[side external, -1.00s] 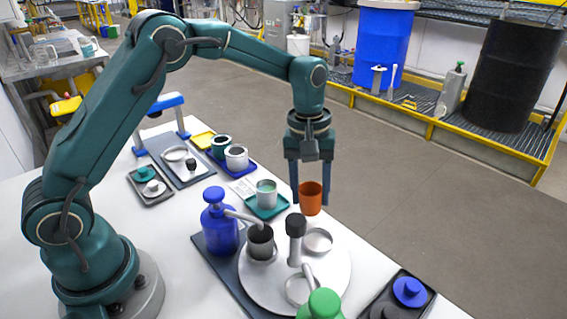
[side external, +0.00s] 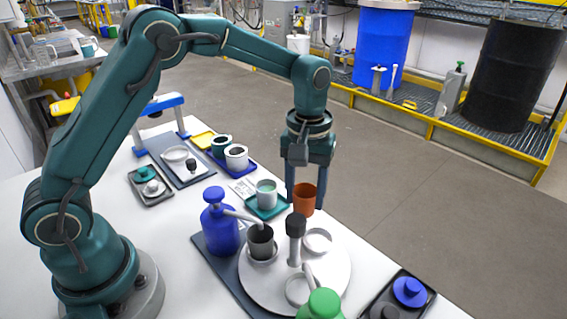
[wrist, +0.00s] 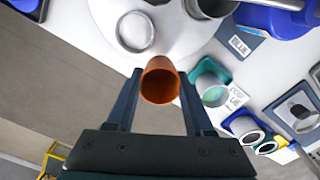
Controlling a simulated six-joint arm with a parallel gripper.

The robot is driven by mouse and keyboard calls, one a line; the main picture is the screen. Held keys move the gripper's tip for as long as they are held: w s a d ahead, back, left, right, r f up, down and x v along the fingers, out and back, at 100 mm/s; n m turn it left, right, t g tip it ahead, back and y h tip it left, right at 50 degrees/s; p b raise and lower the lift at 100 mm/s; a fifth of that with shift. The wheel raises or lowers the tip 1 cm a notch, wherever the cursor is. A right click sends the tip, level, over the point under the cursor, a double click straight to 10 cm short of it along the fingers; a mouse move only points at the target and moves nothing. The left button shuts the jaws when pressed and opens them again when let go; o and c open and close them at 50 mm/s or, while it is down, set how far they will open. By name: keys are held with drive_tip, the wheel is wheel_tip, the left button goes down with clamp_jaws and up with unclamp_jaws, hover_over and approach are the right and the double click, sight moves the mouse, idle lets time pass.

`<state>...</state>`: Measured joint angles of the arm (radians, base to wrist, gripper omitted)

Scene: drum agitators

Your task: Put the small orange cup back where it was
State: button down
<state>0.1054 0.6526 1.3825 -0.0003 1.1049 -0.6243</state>
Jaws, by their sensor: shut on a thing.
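The small orange cup (side external: 304,199) is held upright between the fingers of my gripper (side external: 304,190), above the table's far edge. In the wrist view the cup (wrist: 160,82) sits between the two fingertips of my gripper (wrist: 157,88), its open mouth facing the camera. A light grey cup (side external: 266,193) stands on a teal tray (side external: 282,211) to the left of the held cup. The white round plate (side external: 335,262) lies below and nearer, with empty ring seats (side external: 317,240) on it. A dark grey cup (side external: 260,242) stands in another ring.
A blue tray (side external: 231,163) with two mugs is farther back. A black tray (side external: 424,296) lies at front right.

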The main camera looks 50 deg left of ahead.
drive_tip(key=s+a+r+m, duration=0.2)
drive_tip(key=s+a+r, duration=0.1)
drive_tip(key=a+r, duration=0.4)
drive_tip(key=d+f, duration=0.2)
drive_tip(key=d, duration=0.2)
drive_tip(key=w+d+f, duration=0.1)
drive_tip(key=d, duration=0.3)
drive_tip(key=d+f, duration=0.2)
drive_tip(key=d, duration=0.2)
drive_tip(key=shift+w+d+f, duration=0.15)
drive_tip(key=shift+w+f, duration=0.05)
drive_tip(key=shift+f, duration=0.1)
drive_tip(key=shift+n, duration=0.3)
drive_tip(key=shift+f, duration=2)
drive_tip(key=shift+f, duration=0.15)
drive_tip(key=shift+c, duration=1.4)
unclamp_jaws()
